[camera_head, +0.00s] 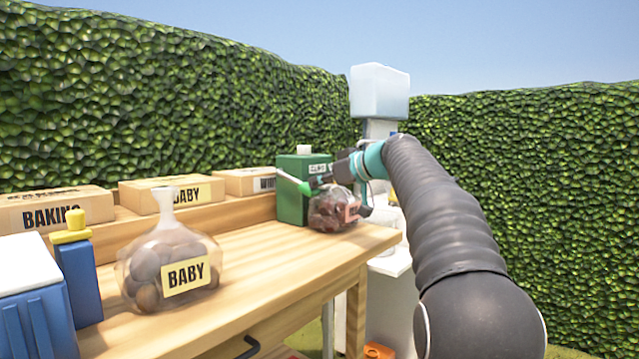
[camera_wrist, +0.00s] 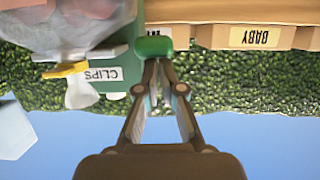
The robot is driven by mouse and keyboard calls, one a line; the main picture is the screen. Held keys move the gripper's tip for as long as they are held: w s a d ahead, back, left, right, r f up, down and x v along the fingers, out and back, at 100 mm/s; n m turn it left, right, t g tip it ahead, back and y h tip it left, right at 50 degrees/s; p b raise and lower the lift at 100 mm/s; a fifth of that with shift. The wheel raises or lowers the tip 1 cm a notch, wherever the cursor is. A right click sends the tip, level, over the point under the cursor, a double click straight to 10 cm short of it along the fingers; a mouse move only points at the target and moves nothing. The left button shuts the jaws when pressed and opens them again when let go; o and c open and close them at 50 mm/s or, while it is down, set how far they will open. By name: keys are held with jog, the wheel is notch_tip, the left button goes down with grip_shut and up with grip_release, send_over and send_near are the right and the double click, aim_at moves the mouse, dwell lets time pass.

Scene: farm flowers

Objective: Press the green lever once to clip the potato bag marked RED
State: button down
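A green box (camera_head: 291,200) labelled CLIPS stands at the far end of the wooden bench; its label also shows in the upside-down wrist view (camera_wrist: 103,75). Its green lever (camera_head: 304,189) has a rounded green end (camera_wrist: 153,46) at my gripper's fingertips (camera_wrist: 157,63). The fingertips are together and seem to touch the lever end. A clear bag of reddish potatoes (camera_head: 328,212) sits before the box; its label is too small to read. In the wrist view the bag (camera_wrist: 75,20) has a yellow piece (camera_wrist: 65,69), seemingly a clip, across its neck.
A BABY potato bag (camera_head: 160,262) stands nearer on the bench (camera_head: 270,270). Cardboard boxes (camera_head: 160,193) line the back shelf. A blue container with a yellow top (camera_head: 78,282) and a blue box with white lid (camera_head: 35,310) are at left. The middle of the bench is clear.

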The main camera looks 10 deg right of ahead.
jog(key=shift+w+f, duration=0.15)
jog(key=shift+f, duration=0.65)
jog(key=p+v, duration=0.1)
jog(key=v, duration=1.1)
jog(key=shift+r, duration=0.3)
